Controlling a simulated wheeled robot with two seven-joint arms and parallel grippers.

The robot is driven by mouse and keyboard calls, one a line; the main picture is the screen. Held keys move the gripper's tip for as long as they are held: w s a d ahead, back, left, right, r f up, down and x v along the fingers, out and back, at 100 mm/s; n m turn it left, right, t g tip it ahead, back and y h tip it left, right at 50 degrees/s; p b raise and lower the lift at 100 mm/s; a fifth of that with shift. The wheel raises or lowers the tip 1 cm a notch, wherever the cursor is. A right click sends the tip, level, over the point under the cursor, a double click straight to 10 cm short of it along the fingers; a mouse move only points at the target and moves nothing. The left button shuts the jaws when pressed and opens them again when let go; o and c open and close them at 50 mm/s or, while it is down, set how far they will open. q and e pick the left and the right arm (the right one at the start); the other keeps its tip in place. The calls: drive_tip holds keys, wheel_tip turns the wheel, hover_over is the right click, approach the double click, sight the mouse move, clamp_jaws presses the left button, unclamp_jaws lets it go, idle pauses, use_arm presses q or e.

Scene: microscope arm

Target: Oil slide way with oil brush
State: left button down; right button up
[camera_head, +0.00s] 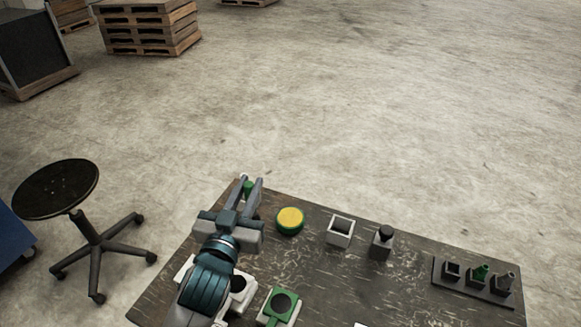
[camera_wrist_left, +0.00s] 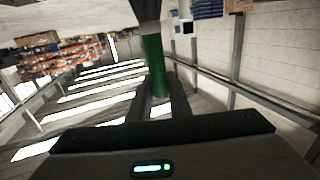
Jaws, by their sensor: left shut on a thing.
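My left gripper (camera_head: 251,182) is over the far left corner of the table. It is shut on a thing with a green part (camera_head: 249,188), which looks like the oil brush. In the left wrist view a green upright cylinder, the brush handle (camera_wrist_left: 155,65), shows beyond the dark gripper body. A white block with a dark round opening (camera_head: 240,284) is partly behind my left arm. I cannot tell which part is the slide way. My right gripper is out of view.
On the dark table (camera_head: 330,283) stand a yellow-topped round tin (camera_head: 290,220), an open white box (camera_head: 340,231), a grey bottle with black top (camera_head: 382,243), a black rack (camera_head: 473,282) and a green piece with a black disc (camera_head: 281,305). A stool (camera_head: 57,190) stands left.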

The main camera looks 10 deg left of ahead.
use_arm(q)
drive_tip(key=shift+w+d+r+p, duration=0.2)
drive_tip(key=shift+p, duration=0.1)
drive_tip(key=w+d+m+h+p, duration=0.2)
drive_tip(key=w+d+h+p, duration=0.2)
drive_tip(key=w+d+p, duration=0.3)
drive_tip(key=w+p, duration=0.1)
drive_tip(key=p, duration=0.4)
drive_tip(key=shift+f+m+g, duration=0.15)
drive_tip(key=shift+m+g, duration=0.15)
drive_tip(key=shift+m, duration=0.1)
drive_tip(key=shift+f, duration=0.1)
drive_tip(key=shift+f+b, duration=2.85)
drive_tip(key=shift+f, duration=0.05)
